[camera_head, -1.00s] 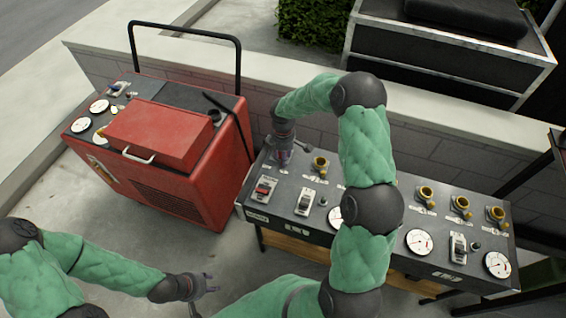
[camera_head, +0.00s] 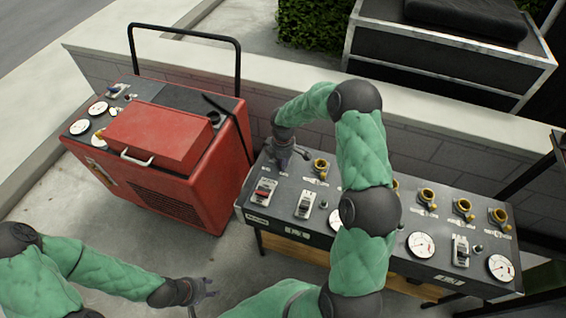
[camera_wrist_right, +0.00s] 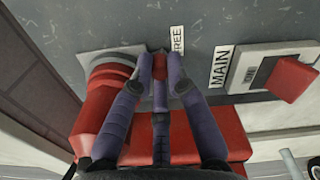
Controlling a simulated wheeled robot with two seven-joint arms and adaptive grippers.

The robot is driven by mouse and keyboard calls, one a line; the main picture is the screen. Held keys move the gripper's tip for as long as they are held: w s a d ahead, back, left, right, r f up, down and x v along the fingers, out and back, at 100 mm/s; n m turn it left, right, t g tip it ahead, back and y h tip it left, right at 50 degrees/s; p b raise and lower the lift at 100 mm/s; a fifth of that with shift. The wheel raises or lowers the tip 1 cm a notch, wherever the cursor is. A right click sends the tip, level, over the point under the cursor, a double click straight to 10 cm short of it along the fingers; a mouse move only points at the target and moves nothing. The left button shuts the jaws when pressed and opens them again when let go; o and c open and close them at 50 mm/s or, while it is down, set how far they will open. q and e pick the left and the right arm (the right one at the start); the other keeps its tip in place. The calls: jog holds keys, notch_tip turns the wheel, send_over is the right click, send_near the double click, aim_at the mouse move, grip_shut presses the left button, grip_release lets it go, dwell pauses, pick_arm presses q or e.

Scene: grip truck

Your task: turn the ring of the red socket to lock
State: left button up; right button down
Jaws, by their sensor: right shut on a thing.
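The red socket (camera_wrist_right: 98,105) shows at the left in the right wrist view, a red cylinder on a grey panel. In the head view my right gripper (camera_head: 290,156) covers it at the panel's back left corner. In the right wrist view my right gripper (camera_wrist_right: 160,68) is shut on a small red piece beside the socket, which looks like a lug of its ring. The fingertips hide most of this piece. A label reading FREE lies just right of the fingertips. My left gripper (camera_head: 202,288) is open and empty, low at the left, away from the panel.
The grey panel (camera_head: 283,211) carries yellow sockets (camera_head: 320,167), gauges and switches. The red MAIN switch (camera_wrist_right: 294,80) is right of my right gripper in the wrist view. A red cart (camera_head: 185,180) stands left of the panel, with a low wall behind.

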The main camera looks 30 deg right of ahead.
jog(key=shift+a, duration=0.1)
jog(key=m, duration=0.1)
jog(key=a+m, duration=0.1)
jog(key=shift+w+m, duration=0.3)
jog(key=shift+w, duration=0.05)
jog(key=m, duration=0.1)
jog(key=w+a+m, duration=0.1)
jog(key=shift+m+p, duration=0.3)
jog(key=shift+w+a+m, duration=0.3)
jog(key=shift+w+m, duration=0.2)
jog(key=shift+m, duration=0.7)
jog(key=shift+w+a+m, duration=0.25)
jog(key=shift+w+m, duration=0.25)
jog(key=shift+m, duration=0.7)
jog(key=c, duration=1.2)
grip_release()
